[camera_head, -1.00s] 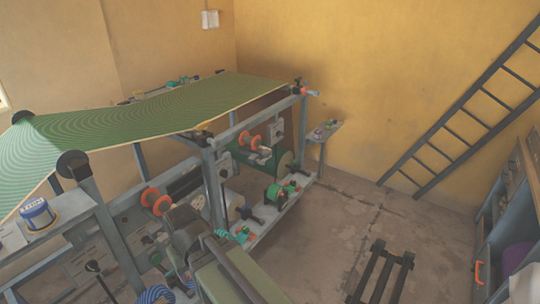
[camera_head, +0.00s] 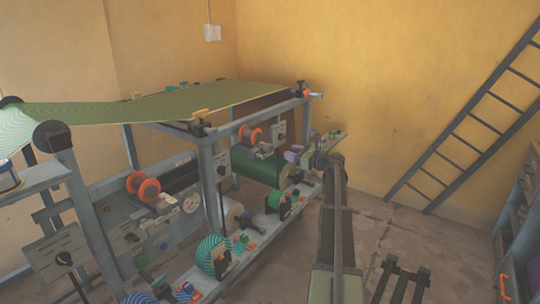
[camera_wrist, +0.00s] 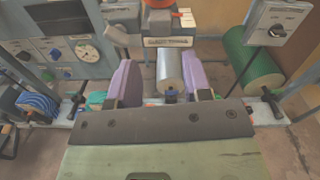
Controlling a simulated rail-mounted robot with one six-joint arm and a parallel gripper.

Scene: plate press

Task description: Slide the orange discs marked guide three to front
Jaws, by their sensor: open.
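A second pair of orange discs (camera_head: 143,187) sits lower left on the press, beside a dial gauge. In the wrist view, orange discs (camera_wrist: 160,22) show at the top centre, partly cut off, above a dark label; its last word seems to read THREE. My gripper (camera_wrist: 163,78) is open and empty, its purple fingers apart and short of those discs. In the head view my gripper (camera_head: 302,156) is right of the upper pair.
A grey roller (camera_wrist: 170,70) shows between my fingers. The green roller (camera_wrist: 252,62) is to the right, below a switch box (camera_wrist: 277,22). A control panel with a gauge (camera_wrist: 87,52) is to the left. Steel posts and rails frame the press. A ladder (camera_head: 465,110) leans at the right wall.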

